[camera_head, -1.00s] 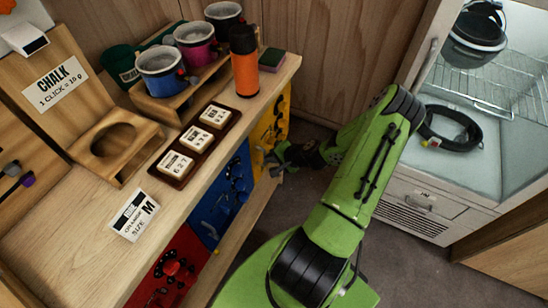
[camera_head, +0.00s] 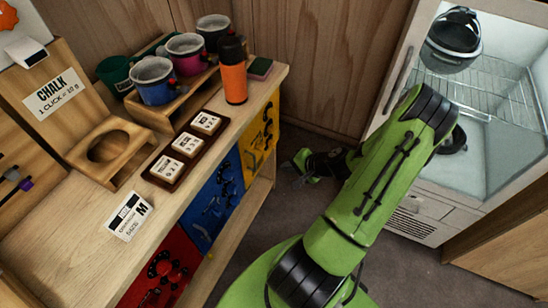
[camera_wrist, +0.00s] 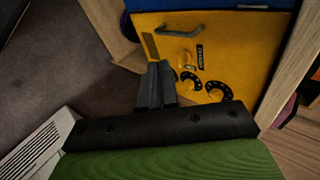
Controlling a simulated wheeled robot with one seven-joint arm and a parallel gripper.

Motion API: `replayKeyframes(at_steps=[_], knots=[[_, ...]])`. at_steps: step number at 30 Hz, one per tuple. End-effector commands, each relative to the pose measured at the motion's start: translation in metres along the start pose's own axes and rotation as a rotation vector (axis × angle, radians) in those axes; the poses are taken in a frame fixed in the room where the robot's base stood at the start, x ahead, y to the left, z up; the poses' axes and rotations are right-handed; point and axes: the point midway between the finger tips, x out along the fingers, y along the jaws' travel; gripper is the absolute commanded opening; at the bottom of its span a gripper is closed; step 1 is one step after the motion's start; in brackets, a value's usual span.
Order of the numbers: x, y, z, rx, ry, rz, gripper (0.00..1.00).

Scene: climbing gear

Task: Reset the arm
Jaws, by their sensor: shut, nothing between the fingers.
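My gripper (camera_head: 304,170) is in the head view, low over the floor between the wooden bench and the white cabinet, at the end of my green arm. In the wrist view my gripper (camera_wrist: 156,84) has its dark fingers together, with nothing between them. Beyond the fingers is the bench's yellow panel (camera_wrist: 222,60) with a grey handle and black rings. The gripper is apart from the bench front in the head view. The fingertips are small and dark there.
The wooden bench (camera_head: 75,262) holds cups, an orange bottle (camera_head: 234,82), a tray of white blocks (camera_head: 162,182) and a chalk stand (camera_head: 88,165). The white cabinet (camera_head: 408,70) with a glass-like interior and helmet (camera_head: 452,45) stands right. Grey floor lies between them.

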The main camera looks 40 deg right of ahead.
Motion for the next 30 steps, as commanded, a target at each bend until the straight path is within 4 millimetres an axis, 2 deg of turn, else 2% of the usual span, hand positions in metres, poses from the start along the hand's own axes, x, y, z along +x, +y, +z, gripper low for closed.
replayKeyframes(at_steps=[9,11,14,18,20,24,27,30], knots=[[-0.002,-0.002,0.002,-0.011,-0.006,0.005,0.00],[-0.005,-0.012,0.007,-0.061,-0.028,0.028,0.00],[-0.017,-0.048,0.028,-0.247,-0.104,0.118,0.00],[-0.049,-0.108,0.073,-0.568,-0.207,0.278,0.00],[-0.067,-0.132,0.094,-0.693,-0.228,0.335,0.00],[-0.117,-0.180,0.145,-0.954,-0.236,0.429,0.00],[-0.159,-0.206,0.183,-1.112,-0.213,0.454,0.00],[-0.204,-0.220,0.218,-1.240,-0.183,0.440,0.00]])
